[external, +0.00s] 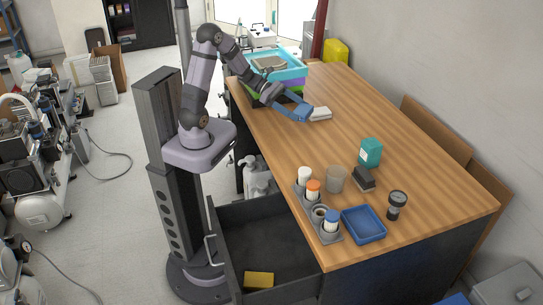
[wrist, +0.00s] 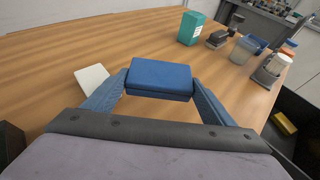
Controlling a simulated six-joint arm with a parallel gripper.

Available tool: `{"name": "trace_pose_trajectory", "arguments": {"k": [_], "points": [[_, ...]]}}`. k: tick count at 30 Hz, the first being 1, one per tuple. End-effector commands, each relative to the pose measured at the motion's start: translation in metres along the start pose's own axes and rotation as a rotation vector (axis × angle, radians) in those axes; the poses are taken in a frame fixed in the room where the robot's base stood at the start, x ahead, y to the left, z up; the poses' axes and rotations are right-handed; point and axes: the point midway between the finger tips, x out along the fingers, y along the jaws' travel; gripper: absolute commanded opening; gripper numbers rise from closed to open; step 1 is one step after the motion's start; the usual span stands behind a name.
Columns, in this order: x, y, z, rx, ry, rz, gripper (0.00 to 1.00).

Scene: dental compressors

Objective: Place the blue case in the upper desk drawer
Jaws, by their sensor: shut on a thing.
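My gripper (wrist: 160,90) is shut on the blue case (wrist: 160,76), with one finger against each short end. In the external view, my gripper (external: 284,103) is over the far half of the desk and the blue case (external: 297,110) is at its tip. The case looks roughly level; I cannot tell whether it touches the desk top. The upper desk drawer (external: 222,240) is pulled open at the near left of the desk. A yellow block (external: 259,279) lies on its floor, and the rest of the drawer floor looks bare. The drawer also shows at right in the wrist view (wrist: 302,112).
A white block (external: 321,113) lies beside the case. Stacked coloured trays (external: 283,66) stand at the far end. A teal box (external: 370,152), cup (external: 336,178), bottle holder (external: 325,233), blue tray (external: 374,238) and gauge (external: 396,203) crowd the near end. The middle of the desk is clear.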

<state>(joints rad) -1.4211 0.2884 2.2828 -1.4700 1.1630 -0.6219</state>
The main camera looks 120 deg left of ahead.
Motion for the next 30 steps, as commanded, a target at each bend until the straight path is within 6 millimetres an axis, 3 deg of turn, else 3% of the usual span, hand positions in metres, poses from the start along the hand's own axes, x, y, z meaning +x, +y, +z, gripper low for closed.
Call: {"name": "trace_pose_trajectory", "arguments": {"k": [4, 14, 24, 30], "points": [[0.007, 0.0, -0.017, -0.001, 0.0, 0.0, 0.51], [0.011, 0.0, -0.026, 0.0, -0.001, 0.001, 0.51], [0.025, 0.0, -0.06, -0.001, -0.001, 0.0, 0.51], [0.025, 0.0, -0.061, 0.002, -0.001, 0.001, 0.51]]}}
